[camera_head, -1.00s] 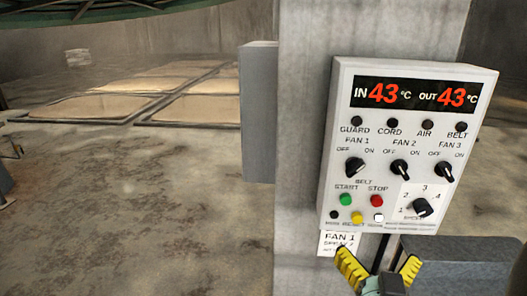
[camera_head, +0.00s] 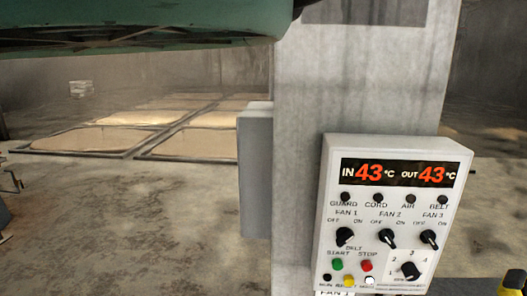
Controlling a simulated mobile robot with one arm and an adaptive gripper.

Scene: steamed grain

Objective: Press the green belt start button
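The green belt start button (camera_head: 338,265) is on the lower left of a white control panel (camera_head: 330,200), under the label START. The red stop button (camera_head: 366,266) is just to its right. My gripper (camera_head: 512,284) shows only as a yellow finger piece at the bottom right corner, right of the panel and apart from the buttons. The rest of it is out of frame, so its opening cannot be seen. Nothing covers the green button.
The panel is on a concrete pillar (camera_head: 350,75), with a grey box (camera_head: 255,170) on the pillar's left side. The display reads IN 43, OUT 43. Fan knobs (camera_head: 388,239), a speed knob (camera_head: 410,270) and a yellow button (camera_head: 349,281) surround the start button.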

